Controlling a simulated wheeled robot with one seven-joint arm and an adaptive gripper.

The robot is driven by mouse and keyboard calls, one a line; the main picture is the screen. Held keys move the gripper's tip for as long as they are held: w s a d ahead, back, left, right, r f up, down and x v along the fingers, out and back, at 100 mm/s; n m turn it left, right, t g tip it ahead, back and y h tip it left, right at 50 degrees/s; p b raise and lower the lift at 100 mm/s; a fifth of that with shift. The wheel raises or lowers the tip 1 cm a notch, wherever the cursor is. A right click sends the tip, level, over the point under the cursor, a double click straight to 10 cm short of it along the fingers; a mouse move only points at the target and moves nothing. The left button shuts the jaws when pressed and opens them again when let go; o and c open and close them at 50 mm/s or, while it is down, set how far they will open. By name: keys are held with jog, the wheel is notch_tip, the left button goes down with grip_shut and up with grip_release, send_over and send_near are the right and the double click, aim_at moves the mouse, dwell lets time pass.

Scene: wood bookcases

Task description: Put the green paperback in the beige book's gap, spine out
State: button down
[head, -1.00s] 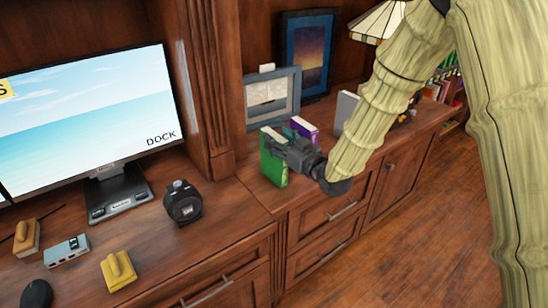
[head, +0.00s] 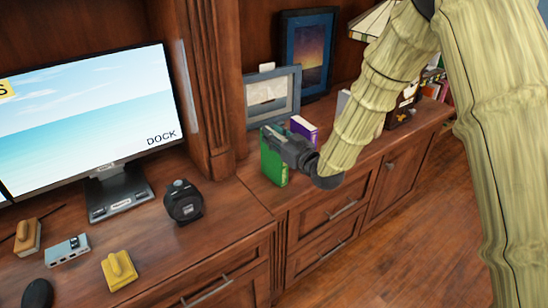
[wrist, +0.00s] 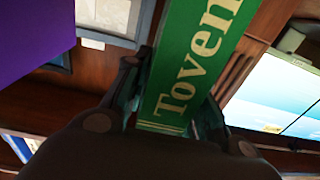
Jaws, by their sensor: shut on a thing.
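The green paperback (head: 273,165) stands upright at the left end of the wooden cabinet top. My gripper (head: 283,147) is at the book's right side and is shut on it.
Two framed pictures (head: 273,97) (head: 307,55) lean at the back of the cabinet top. A grey-white book (head: 342,103) is partly hidden behind my arm. The desk at left holds a monitor (head: 85,110), a black round device (head: 183,202) and a yellow block (head: 119,270).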

jog(key=shift+r, duration=0.2)
jog(key=shift+r, duration=0.55)
notch_tip(320, 180, up, 2)
jog(key=shift+r, duration=0.15)
jog(key=r+b+v, duration=0.1)
jog(key=v, duration=1.5)
jog(key=shift+b, duration=0.35)
jog(key=shift+a+r+p, duration=0.1)
jog(key=shift+r+p, duration=0.15)
jog(key=shift+p, duration=0.3)
